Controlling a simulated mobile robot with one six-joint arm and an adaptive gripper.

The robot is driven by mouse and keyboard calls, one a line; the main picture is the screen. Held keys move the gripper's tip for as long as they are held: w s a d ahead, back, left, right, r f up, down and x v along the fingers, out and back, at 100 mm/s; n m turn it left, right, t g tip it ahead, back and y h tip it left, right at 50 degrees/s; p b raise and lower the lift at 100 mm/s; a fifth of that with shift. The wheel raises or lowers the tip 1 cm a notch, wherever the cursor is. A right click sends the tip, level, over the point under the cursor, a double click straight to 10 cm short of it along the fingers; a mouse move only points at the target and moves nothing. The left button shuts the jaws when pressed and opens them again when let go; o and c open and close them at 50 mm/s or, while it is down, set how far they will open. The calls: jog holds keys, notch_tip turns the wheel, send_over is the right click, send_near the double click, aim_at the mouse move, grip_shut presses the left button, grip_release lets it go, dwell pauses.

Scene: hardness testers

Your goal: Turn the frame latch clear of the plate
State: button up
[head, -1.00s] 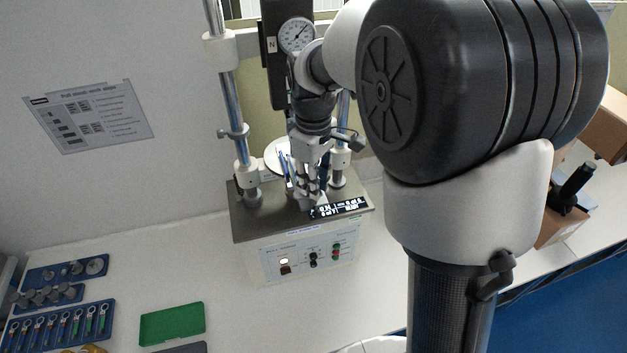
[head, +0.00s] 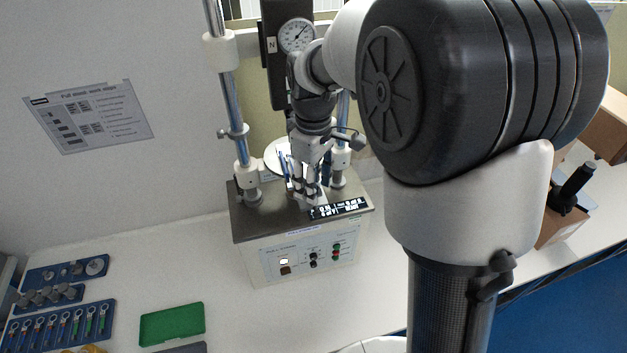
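The hardness tester (head: 300,255) stands on the white bench with a dark top plate (head: 262,222) and two chrome columns. A pale round plate (head: 275,155) shows behind my gripper, between the columns. My gripper (head: 308,198) points down over the tester's top, just behind the black label strip (head: 340,209). Its fingers are small and overlap in this view, so I cannot tell whether they are open or shut, or whether they touch anything. I cannot make out the frame latch; my gripper and wrist cover that area.
A dial gauge (head: 296,35) is mounted above, close to my wrist. The left column (head: 232,100) carries a clamp with a side knob. A green tray (head: 172,324) and blue tool trays (head: 62,325) lie at the left. The bench between them and the tester is clear.

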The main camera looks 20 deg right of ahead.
notch_tip(320, 180, up, 12)
dwell(0.7)
jog(key=s+f+m+t+b, duration=0.2)
jog(key=s+f+m+b, duration=0.2)
jog(key=s+f+b, duration=0.7)
jog(key=s+f+m+t+b, duration=0.2)
jog(key=s+f+m+b, duration=0.2)
jog(key=s+f+b, duration=0.8)
notch_tip(320, 180, down, 7)
jog(key=b, duration=0.3)
jog(key=shift+m+t, duration=0.3)
